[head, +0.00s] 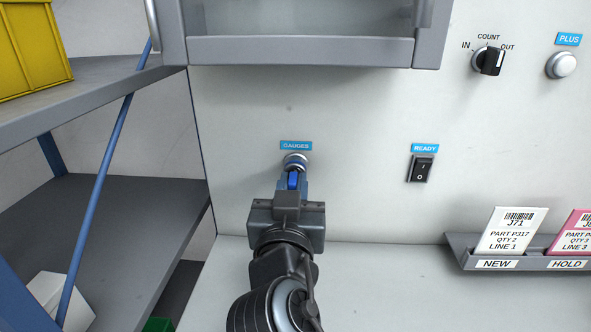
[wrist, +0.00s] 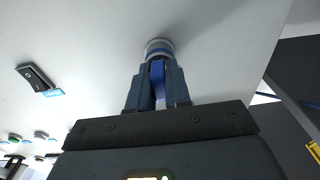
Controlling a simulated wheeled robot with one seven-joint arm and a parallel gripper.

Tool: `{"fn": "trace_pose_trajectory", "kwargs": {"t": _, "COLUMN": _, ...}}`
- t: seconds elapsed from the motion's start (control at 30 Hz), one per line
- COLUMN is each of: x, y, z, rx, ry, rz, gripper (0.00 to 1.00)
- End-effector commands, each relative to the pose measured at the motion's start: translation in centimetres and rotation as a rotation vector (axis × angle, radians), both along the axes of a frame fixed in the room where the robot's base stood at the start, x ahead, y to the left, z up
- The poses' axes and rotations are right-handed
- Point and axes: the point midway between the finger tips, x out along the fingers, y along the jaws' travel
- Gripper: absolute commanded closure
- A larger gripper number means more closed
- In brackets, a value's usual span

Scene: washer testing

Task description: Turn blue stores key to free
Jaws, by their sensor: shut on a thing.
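A blue key (head: 293,180) sits in a round silver lock (head: 295,161) on the white panel, under a blue label reading GAUGES (head: 296,146). No label reading stores shows in either view. My gripper (head: 292,186) is shut on the key, with a finger on each side of it. In the wrist view the fingers (wrist: 156,84) flank the blue key (wrist: 157,74), which points out from the silver lock (wrist: 158,46). The fingers hide part of the key, and I cannot read any position marks around the lock.
A READY rocker switch (head: 421,168) is right of the lock. A COUNT knob (head: 488,61) and PLUS button (head: 561,65) are upper right. A card rack (head: 520,258) stands lower right. A grey-framed cabinet (head: 300,50) overhangs above. Shelves (head: 95,220) stand left.

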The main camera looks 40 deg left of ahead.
Motion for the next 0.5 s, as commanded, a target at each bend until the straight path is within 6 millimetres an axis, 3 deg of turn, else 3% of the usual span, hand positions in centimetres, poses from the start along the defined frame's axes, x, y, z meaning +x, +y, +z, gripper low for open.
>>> {"fn": "trace_pose_trajectory", "kwargs": {"t": 0.27, "x": -0.04, "y": 0.05, "z": -0.29, "rx": 0.02, "ry": 0.011, "rz": 0.001, "gripper": 1.0}}
{"fn": "trace_pose_trajectory", "kwargs": {"t": 0.5, "x": -0.14, "y": 0.16, "z": -0.52, "rx": 0.205, "ry": 0.122, "rz": 0.003, "gripper": 1.0}}
